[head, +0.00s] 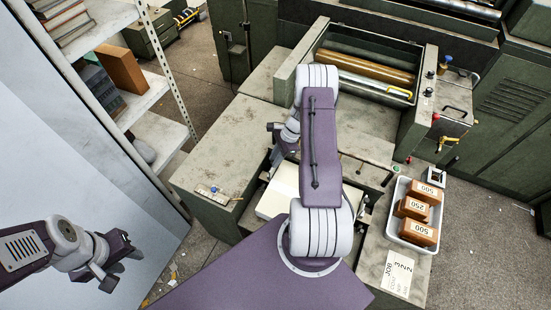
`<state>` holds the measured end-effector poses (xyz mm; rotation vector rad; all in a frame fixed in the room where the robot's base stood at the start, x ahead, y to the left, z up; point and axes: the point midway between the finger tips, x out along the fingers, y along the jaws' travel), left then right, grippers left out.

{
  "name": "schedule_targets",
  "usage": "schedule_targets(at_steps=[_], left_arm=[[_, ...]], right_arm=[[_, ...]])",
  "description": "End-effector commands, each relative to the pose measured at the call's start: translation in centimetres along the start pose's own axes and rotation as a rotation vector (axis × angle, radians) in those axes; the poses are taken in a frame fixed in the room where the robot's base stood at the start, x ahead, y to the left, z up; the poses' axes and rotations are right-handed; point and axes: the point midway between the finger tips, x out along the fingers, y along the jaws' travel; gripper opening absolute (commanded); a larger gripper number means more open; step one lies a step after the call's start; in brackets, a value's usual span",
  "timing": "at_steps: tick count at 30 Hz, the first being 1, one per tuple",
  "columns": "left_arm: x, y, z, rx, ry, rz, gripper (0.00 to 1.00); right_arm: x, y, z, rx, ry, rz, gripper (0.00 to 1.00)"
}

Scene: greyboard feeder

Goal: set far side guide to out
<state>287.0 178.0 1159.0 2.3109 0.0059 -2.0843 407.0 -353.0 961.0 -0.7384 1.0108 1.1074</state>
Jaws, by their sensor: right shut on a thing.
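My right gripper (279,136) is at the far left of the feeder bed, beyond the pale board stack (277,195). It is shut on what seems to be the far side guide; the guide is mostly hidden by my wrist, so its exact position cannot be told. My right arm crosses the middle of the view and covers much of the feeder. My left gripper (108,268) is at the lower left, over the floor side and away from the feeder; I cannot tell how far its fingers are apart.
A white tray (398,228) with brown labelled blocks stands at the right. A job card (397,273) lies in front of it. The green feeder top (215,165) is to the left, with a roller (365,68) behind. A shelf rack (150,100) stands at the left.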

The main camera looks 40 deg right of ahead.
Motion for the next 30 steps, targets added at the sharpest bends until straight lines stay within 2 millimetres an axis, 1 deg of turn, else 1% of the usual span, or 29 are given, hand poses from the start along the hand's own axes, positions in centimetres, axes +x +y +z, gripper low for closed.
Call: schedule_targets(at_steps=[12, 14, 18, 21, 30], left_arm=[[0.1, 0.0, 0.0, 0.000, 0.000, 0.000, 0.36], [0.4, 0.0, 0.0, 0.000, 0.000, 0.000, 0.36], [1.2, 0.0, 0.1, 0.000, 0.000, 0.000, 0.36], [1.3, 0.0, 0.1, 0.000, 0.000, 0.000, 0.36], [1.2, 0.0, 0.1, 0.000, 0.000, 0.000, 0.36]], right_arm=[[0.0, -0.3, 0.1, -0.002, 0.002, -0.004, 0.00], [0.3, -0.9, 0.5, -0.003, 0.003, -0.005, 0.00], [1.0, -2.6, 2.0, -0.005, 0.003, -0.006, 0.00], [1.1, -3.2, 2.7, -0.003, 0.003, -0.007, 0.00], [1.0, -3.5, 2.9, 0.000, 0.001, -0.009, 0.00]])
